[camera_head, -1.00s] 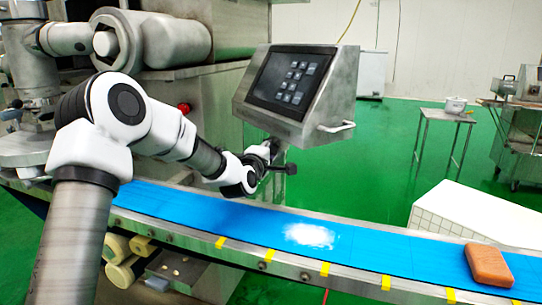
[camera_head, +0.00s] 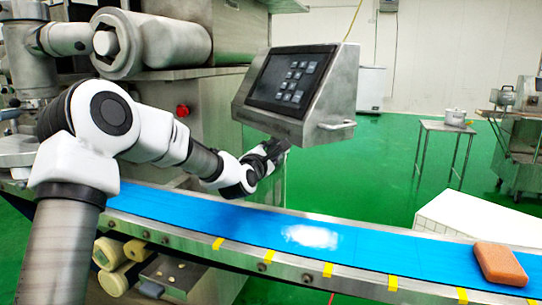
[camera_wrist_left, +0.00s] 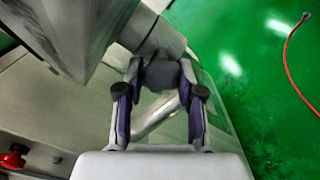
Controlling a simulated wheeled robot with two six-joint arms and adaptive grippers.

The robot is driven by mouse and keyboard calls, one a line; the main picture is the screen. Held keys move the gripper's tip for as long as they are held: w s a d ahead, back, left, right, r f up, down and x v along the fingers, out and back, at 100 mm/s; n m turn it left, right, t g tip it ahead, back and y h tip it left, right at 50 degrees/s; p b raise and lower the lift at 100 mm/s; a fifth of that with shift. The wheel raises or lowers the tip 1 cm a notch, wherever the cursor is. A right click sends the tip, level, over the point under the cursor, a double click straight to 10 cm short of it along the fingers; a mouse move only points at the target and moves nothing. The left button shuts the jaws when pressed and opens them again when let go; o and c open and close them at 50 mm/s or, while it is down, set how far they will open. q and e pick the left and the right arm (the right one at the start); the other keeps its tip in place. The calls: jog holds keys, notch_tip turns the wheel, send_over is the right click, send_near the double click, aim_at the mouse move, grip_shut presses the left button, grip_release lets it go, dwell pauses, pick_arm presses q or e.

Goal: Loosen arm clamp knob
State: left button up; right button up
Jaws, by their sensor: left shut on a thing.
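The arm clamp knob (camera_wrist_left: 162,75) is a dark grey, rounded piece under the control panel, at the end of a grey metal arm joint. In the left wrist view it sits between the two fingers of my left gripper (camera_wrist_left: 160,88), which is shut on it. In the head view my left gripper (camera_head: 270,154) is just below the panel's lower edge, and the knob cannot be told apart from the dark fingers there. The control panel (camera_head: 290,82) is a tilted grey box with a dark screen and light buttons. My right gripper is not in view.
A blue conveyor belt (camera_head: 375,248) runs below my left arm, with an orange-brown block (camera_head: 499,264) at its right end. A red button (camera_head: 183,111) is on the machine behind my arm. A side table (camera_head: 447,127) holds a pot. Green floor lies open beyond.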

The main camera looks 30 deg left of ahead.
pick_arm(q)
jog(key=shift+f, duration=0.1)
dwell(0.3)
jog(key=o, duration=1.2)
jog(key=shift+c, duration=0.2)
jog(key=shift+s, duration=0.1)
jog(key=v, duration=1.1)
jog(key=shift+s, duration=0.4)
jog(key=shift+f, duration=0.15)
